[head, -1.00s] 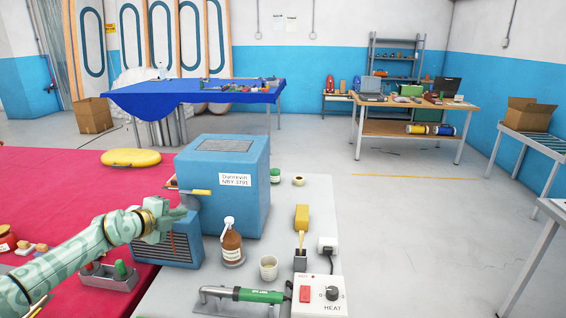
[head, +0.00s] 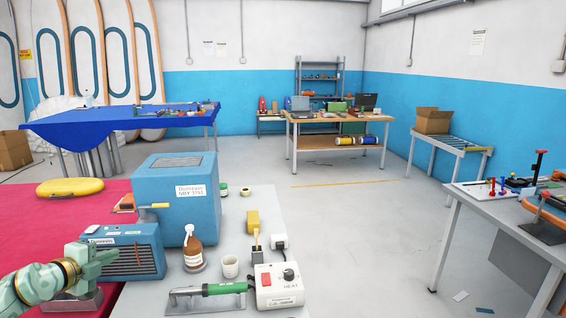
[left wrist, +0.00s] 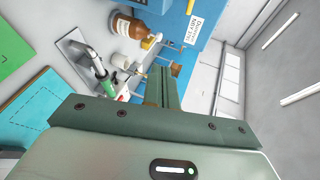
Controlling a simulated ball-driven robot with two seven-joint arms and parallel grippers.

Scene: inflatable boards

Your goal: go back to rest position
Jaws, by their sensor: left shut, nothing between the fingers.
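My left gripper (head: 104,258) is at the lower left of the head view, in front of the smaller blue box (head: 130,250) with a dark grille. Its fingers are shut and hold nothing. In the left wrist view its fingers (left wrist: 165,85) point towards the bench, with a brown bottle and a white cup beyond them. My right gripper is in neither view.
A large blue box (head: 178,192), a brown bottle (head: 194,250), a white cup (head: 230,266), a green-handled tool (head: 210,292) and a white heat controller (head: 279,286) crowd the grey bench. A red surface (head: 60,215) lies left. Open floor (head: 350,230) extends right.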

